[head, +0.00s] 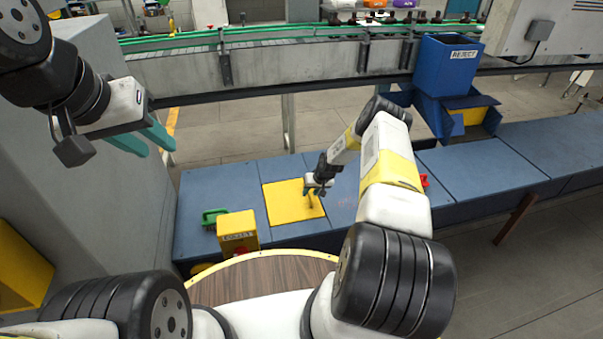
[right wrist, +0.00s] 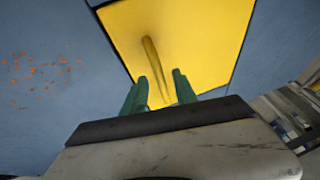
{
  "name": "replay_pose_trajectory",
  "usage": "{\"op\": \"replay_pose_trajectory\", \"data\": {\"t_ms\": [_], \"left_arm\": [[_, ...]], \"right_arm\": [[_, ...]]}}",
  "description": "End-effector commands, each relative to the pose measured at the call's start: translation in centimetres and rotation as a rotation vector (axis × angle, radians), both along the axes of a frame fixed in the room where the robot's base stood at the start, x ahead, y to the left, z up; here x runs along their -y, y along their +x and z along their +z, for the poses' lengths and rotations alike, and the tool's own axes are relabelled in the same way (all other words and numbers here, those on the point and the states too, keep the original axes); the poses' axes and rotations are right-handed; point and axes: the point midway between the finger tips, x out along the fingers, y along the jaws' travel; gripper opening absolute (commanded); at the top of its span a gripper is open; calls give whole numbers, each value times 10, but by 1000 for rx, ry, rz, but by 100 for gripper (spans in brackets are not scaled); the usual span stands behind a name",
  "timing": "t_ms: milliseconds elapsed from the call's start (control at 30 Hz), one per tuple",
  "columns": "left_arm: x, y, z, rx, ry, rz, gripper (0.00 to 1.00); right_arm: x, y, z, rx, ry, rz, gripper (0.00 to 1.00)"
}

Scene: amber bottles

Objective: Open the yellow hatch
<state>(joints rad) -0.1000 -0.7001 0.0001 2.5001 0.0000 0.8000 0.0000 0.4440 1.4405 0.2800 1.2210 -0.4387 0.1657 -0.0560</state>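The yellow hatch (head: 287,205) is a flat square panel set in the blue bench top, and it lies closed in the head view. It fills the upper middle of the right wrist view (right wrist: 205,45), where a yellow bar handle (right wrist: 155,62) runs along it. My right gripper (head: 312,196) is over the hatch's right part, with green fingers (right wrist: 160,92) apart on either side of the handle's near end. I cannot tell whether they touch it. My left gripper (head: 150,145) is raised at the upper left, away from the hatch, its green fingers apart and empty.
A yellow box (head: 237,232) with a label and a green object (head: 213,217) stand left of the hatch. A blue reject bin (head: 447,65) stands at the back right. A conveyor (head: 290,70) runs behind the blue bench (head: 480,170). A small red item (head: 424,181) is right of my right arm.

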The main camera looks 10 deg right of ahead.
Motion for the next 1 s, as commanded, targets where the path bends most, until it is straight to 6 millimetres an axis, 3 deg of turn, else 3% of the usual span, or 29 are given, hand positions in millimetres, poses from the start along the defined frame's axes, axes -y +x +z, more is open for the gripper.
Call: {"op": "replay_pose_trajectory", "data": {"t_ms": [233, 400, 1000], "left_arm": [[0, 0, 0, 0, 0, 0, 34], [0, 0, 0, 0, 0, 0, 34], [0, 0, 0, 0, 0, 0, 34]], "right_arm": [[0, 0, -1, 0, 0, 0, 32], [0, 0, 0, 0, 0, 0, 0], [0, 0, 0, 0, 0, 0, 0]]}}
